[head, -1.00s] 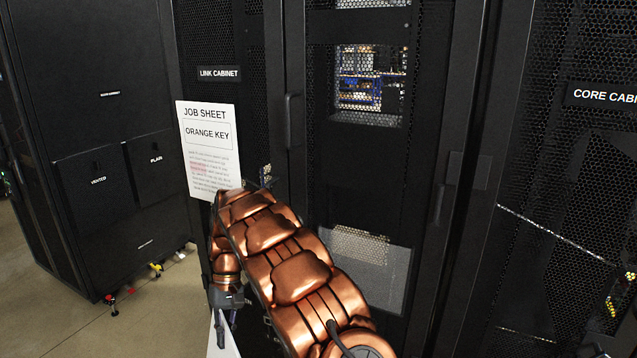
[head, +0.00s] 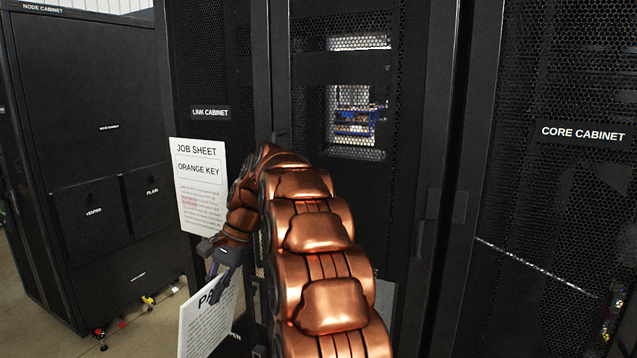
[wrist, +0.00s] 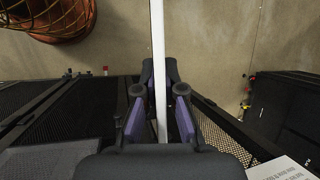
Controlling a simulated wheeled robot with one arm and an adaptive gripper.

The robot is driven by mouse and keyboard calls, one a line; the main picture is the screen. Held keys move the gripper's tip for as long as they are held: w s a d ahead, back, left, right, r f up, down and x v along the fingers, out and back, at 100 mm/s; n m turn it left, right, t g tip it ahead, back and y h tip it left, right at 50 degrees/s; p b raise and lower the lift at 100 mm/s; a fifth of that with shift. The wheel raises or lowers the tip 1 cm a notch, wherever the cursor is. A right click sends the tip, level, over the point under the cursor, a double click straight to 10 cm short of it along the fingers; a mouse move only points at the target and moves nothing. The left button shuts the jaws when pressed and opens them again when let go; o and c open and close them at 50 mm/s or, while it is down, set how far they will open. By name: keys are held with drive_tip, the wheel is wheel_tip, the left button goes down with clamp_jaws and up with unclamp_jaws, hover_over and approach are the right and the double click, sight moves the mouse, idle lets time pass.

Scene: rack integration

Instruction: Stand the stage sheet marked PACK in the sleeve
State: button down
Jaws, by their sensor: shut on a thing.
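My gripper (head: 218,272) is shut on the upper edge of a white sheet (head: 200,325), which hangs below it in the head view. The letters "PA" show on the sheet; my gripper covers the rest of the word. In the wrist view the sheet (wrist: 158,60) is seen edge-on as a thin white strip between the two fingers (wrist: 160,100). A job sheet (head: 205,215) reading "ORANGE KEY" is on the link cabinet front, above and left of my gripper. I cannot make out the sleeve.
The link cabinet (head: 210,60) stands behind my arm, the core cabinet (head: 570,200) at right and the node cabinet (head: 80,85) at left. Doors labelled VENTED (head: 92,240) and PLAIN (head: 150,205) are on the node cabinet. Open floor (head: 40,325) shows at lower left.

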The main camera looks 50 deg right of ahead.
drive_tip(key=s+d+r+m+t+h, duration=0.1)
drive_tip(key=s+d+r+m, duration=0.3)
drive_tip(key=r, duration=0.5)
drive_tip(key=s+d+r+m+t+h, duration=0.1)
drive_tip(key=s+d+r+m+h, duration=0.2)
drive_tip(key=s+r+m, duration=0.5)
drive_tip(key=s+d+r+m+t+h+p, duration=0.1)
drive_tip(key=s+d+r+m+h, duration=0.2)
drive_tip(key=r, duration=0.7)
drive_tip(key=s+d+m, duration=0.2)
drive_tip(key=s+m, duration=0.1)
drive_tip(key=s, duration=0.1)
drive_tip(key=shift+s+m+t, duration=0.2)
drive_tip(key=shift+m+t, duration=0.2)
drive_tip(key=shift+d, duration=0.15)
drive_tip(key=shift+w+d+f+b, duration=0.5)
drive_tip(key=shift+d+f, duration=0.3)
drive_tip(key=shift+d, duration=0.75)
drive_tip(key=shift+w+d+f+b, duration=0.45)
drive_tip(key=shift+d+f, duration=0.4)
drive_tip(key=shift+d, duration=0.75)
drive_tip(key=shift+w+d+f+b, duration=0.45)
drive_tip(key=shift+d+f, duration=0.35)
drive_tip(key=shift+d, duration=0.75)
drive_tip(key=shift+w+f, duration=0.1)
drive_tip(key=shift+f, duration=0.2)
drive_tip(key=shift+f+b, duration=1.45)
drive_tip(key=shift+f, duration=0.45)
